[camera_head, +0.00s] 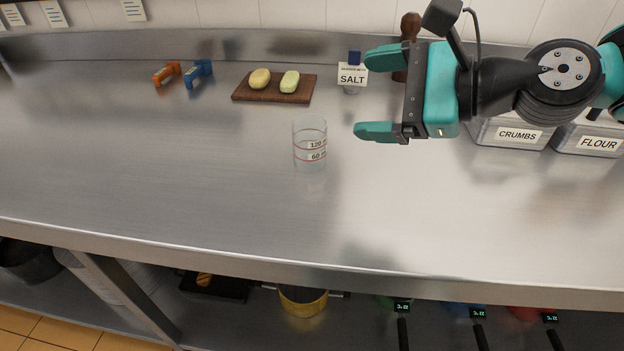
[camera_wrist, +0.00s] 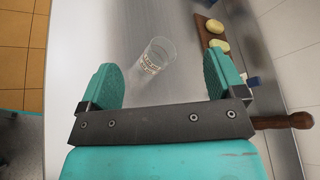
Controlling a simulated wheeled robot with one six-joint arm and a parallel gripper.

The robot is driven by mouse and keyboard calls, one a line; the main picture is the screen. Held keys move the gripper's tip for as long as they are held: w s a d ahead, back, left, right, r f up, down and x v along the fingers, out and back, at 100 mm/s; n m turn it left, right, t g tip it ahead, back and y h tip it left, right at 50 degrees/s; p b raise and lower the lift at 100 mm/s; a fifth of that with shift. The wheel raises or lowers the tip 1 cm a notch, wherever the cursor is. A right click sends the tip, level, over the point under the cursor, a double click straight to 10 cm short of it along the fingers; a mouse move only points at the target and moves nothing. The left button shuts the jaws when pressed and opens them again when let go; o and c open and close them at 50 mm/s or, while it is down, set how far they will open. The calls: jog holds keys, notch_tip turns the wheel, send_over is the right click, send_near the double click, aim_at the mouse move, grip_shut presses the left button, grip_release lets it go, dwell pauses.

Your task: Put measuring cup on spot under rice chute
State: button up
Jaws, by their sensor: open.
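The measuring cup (camera_head: 310,142) is clear, with red lines and marks reading 120 and 60. It stands upright on the steel counter (camera_head: 180,170), near the middle of the head view. My gripper (camera_head: 368,95) is open and empty, above the counter to the right of the cup. In the wrist view the cup (camera_wrist: 158,54) lies ahead, between and beyond the two teal fingers (camera_wrist: 160,83), touching neither. I see no rice chute and no marked spot in these frames.
A wooden board (camera_head: 274,88) with two oval pieces, a salt shaker (camera_head: 352,76) and a brown wooden handle (camera_head: 408,35) stand at the back. Crumbs (camera_head: 515,133) and flour (camera_head: 598,142) bins are at right. Orange (camera_head: 166,74) and blue (camera_head: 199,74) tools lie left. The counter's front is clear.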

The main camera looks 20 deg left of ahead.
jog(key=w+a+f+m+y+b, duration=0.3)
jog(key=w+a+f+m, duration=0.15)
jog(key=m, duration=0.25)
jog(key=m+t+b, duration=0.1)
jog(key=m+b, duration=0.1)
send_near(305, 137)
jog(key=w+a+f, duration=0.2)
jog(key=w+a, duration=0.1)
jog(key=shift+w+a+f, duration=0.15)
jog(key=shift+a+f, duration=0.2)
jog(key=a, duration=0.5)
jog(key=w+a, duration=0.1)
jog(key=a, duration=0.1)
jog(key=shift+a, duration=0.2)
jog(key=shift+c, duration=0.3)
jog(key=shift+r, duration=0.1)
jog(key=c, duration=1.1)
jog(key=shift+o, duration=0.2)
